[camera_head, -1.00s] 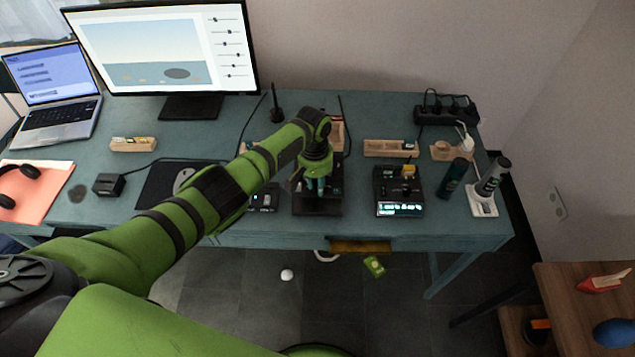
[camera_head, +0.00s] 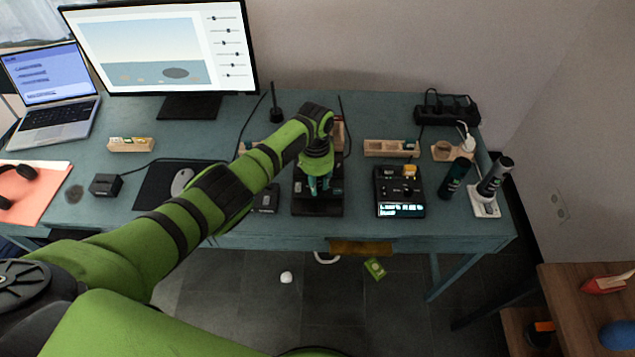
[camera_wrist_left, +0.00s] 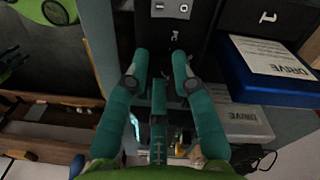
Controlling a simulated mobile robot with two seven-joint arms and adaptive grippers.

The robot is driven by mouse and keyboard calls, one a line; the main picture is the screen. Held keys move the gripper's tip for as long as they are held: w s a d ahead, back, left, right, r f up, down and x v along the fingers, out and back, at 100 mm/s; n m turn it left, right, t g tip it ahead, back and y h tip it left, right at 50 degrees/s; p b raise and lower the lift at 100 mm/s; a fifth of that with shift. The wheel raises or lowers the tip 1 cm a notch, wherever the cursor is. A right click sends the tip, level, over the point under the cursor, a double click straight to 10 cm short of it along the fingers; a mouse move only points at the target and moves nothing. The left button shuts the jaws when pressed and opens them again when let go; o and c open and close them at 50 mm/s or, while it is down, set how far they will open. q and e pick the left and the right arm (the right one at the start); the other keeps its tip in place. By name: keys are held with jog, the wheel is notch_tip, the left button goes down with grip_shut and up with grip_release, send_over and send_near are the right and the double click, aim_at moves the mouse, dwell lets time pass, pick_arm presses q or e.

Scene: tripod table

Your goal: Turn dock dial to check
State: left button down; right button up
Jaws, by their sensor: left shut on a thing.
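My left gripper (camera_head: 319,186) reaches down onto a black dock (camera_head: 316,207) near the front edge of the desk. Its teal fingers also show in the left wrist view (camera_wrist_left: 162,62), pointing at the dark dock face (camera_wrist_left: 172,28), which has small white marks. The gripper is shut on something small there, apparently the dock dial. The fingers hide the dial, so its pointer and setting cannot be read. My right gripper is in neither view.
A black unit with a lit display (camera_head: 400,211) stands right of the dock. Two dark cylinders (camera_head: 455,178) (camera_head: 494,178) are farther right. A mouse (camera_head: 181,181) lies to the left. In the wrist view, a blue box labelled DRIVE (camera_wrist_left: 233,72) is close beside the fingers.

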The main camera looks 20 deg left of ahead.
pick_arm(q)
jog(key=shift+m, duration=0.7)
jog(key=c, duration=1.3)
grip_release()
jog(key=shift+r, duration=0.3)
jog(key=r, duration=1.1)
jog(key=shift+w+a+r, duration=0.2)
